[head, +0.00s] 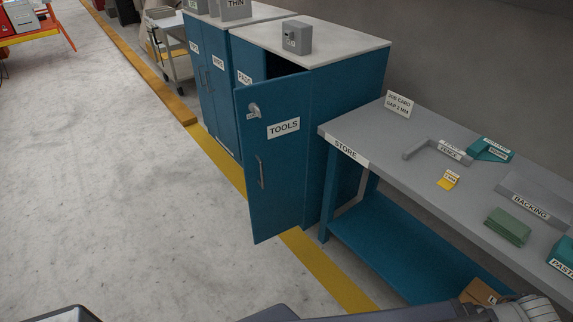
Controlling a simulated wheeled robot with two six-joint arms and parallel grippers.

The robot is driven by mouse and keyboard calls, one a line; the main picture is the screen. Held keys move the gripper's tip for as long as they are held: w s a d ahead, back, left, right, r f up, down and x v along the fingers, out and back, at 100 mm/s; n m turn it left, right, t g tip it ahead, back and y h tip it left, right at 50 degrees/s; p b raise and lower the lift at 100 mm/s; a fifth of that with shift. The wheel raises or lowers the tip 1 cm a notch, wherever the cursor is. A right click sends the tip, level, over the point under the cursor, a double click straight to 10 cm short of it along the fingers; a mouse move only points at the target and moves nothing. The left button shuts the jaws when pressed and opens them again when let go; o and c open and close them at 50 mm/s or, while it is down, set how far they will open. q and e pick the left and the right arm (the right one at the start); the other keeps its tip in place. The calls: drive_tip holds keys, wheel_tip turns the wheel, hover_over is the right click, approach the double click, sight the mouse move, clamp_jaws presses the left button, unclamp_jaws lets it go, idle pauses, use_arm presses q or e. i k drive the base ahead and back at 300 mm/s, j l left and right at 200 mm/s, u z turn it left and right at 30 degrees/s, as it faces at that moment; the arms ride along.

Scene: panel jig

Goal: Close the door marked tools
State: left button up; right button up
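The blue door marked TOOLS (280,170) stands open, swung out from the front of its blue cabinet (345,95) into the aisle. It has a vertical bar handle (260,172) at its left side and a metal latch or lock (254,111) near its upper left corner. Part of the dark cabinet opening shows above the door's top edge; the rest of the inside is hidden. Neither gripper can be seen. Only grey parts of my own body show along the bottom edge, well apart from the door.
A grey-topped bench marked STORE (345,151) stands right of the door, carrying labelled blocks and a job card (398,103). Another blue cabinet (218,85) and a cart (172,50) stand further back. A yellow line (325,270) runs along the floor. The pale floor at left is clear.

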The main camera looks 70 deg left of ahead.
sight(274, 146)
drive_tip(key=u, duration=2.35)
